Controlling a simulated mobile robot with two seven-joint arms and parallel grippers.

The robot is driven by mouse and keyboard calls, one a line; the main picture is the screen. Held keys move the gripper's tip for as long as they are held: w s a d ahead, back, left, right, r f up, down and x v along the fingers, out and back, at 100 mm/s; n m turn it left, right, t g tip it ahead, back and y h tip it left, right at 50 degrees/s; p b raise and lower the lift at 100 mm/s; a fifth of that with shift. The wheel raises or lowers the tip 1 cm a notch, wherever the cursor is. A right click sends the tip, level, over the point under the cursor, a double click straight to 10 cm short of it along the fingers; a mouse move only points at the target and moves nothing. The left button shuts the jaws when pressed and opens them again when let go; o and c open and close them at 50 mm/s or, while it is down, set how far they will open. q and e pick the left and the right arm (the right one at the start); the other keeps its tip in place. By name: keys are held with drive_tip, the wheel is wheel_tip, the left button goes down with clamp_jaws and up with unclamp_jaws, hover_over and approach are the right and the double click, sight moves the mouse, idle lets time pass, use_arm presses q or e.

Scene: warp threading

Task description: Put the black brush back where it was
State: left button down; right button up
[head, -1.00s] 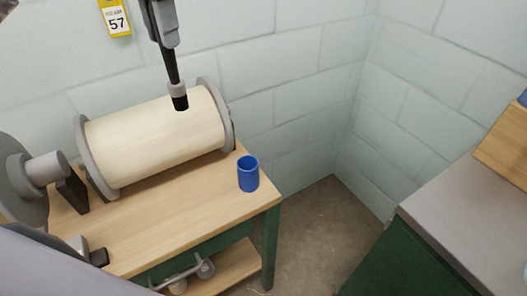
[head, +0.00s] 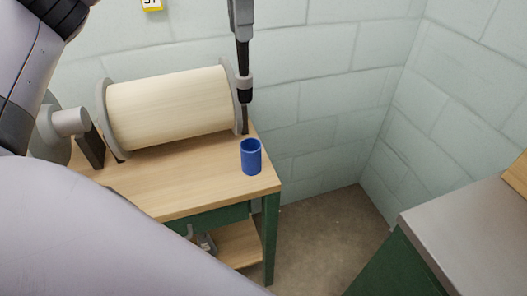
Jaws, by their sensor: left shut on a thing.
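The black brush (head: 244,58) hangs upright, tip down, with a grey band above its dark tip. My left gripper (head: 242,38) is shut on its upper end. The brush is in front of the right flange of the cream warp beam in the picture. Its tip appears above the blue cup (head: 251,158), apart from it. The cup stands upright near the right end of the wooden table (head: 190,184); nothing shows sticking out of it. My right gripper is not in view.
The cream warp beam (head: 170,108) lies along the back of the table. A grey-topped green cabinet (head: 470,222) stands at the right. Bare floor (head: 325,220) lies between. My own arm covers the lower left.

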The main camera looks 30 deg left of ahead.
use_arm(q)
drive_tip(key=shift+w+d+f, duration=0.1)
drive_tip(key=shift+d+f, duration=0.1)
drive_tip(key=shift+d, duration=0.1)
drive_tip(key=b, duration=0.3)
hover_over(248, 100)
drive_tip(key=f, duration=0.4)
drive_tip(key=w+f, duration=0.1)
drive_tip(key=f, duration=0.1)
drive_tip(key=shift+a+f, duration=0.35)
drive_tip(key=shift+f, duration=0.05)
wheel_tip(248, 100, down, 8)
drive_tip(key=shift+b, duration=0.7)
wheel_tip(248, 100, down, 5)
drive_tip(key=shift+f, duration=0.1)
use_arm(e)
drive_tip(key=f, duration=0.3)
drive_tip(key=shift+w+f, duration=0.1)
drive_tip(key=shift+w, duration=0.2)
use_arm(q)
drive_tip(key=shift+f, duration=0.1)
drive_tip(key=c, duration=0.9)
unclamp_jaws()
drive_tip(key=shift+o, duration=0.2)
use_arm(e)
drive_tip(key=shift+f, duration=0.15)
